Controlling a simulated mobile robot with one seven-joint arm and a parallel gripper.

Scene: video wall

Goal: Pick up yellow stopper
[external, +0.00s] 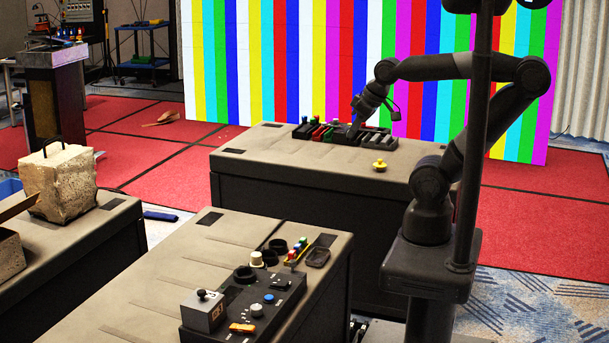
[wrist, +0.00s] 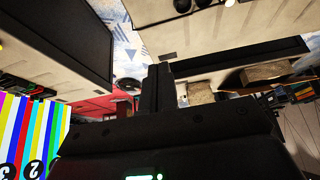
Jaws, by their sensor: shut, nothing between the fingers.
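The yellow stopper (external: 379,165) stands on the beige top of the far table (external: 260,157), near its front right part. It is small, with a knob on a wider base. My gripper (external: 353,132) is above the black tray at the back of that table, left of and behind the stopper, and apart from it. In the wrist view my gripper (wrist: 160,72) shows its two fingers together with nothing between them.
A black tray (external: 376,141) with several colored pieces lies along the far table's back edge. A black control box (external: 245,310) and small parts sit on the near table. A stone block (external: 60,182) stands on the left table. The far table's front left is clear.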

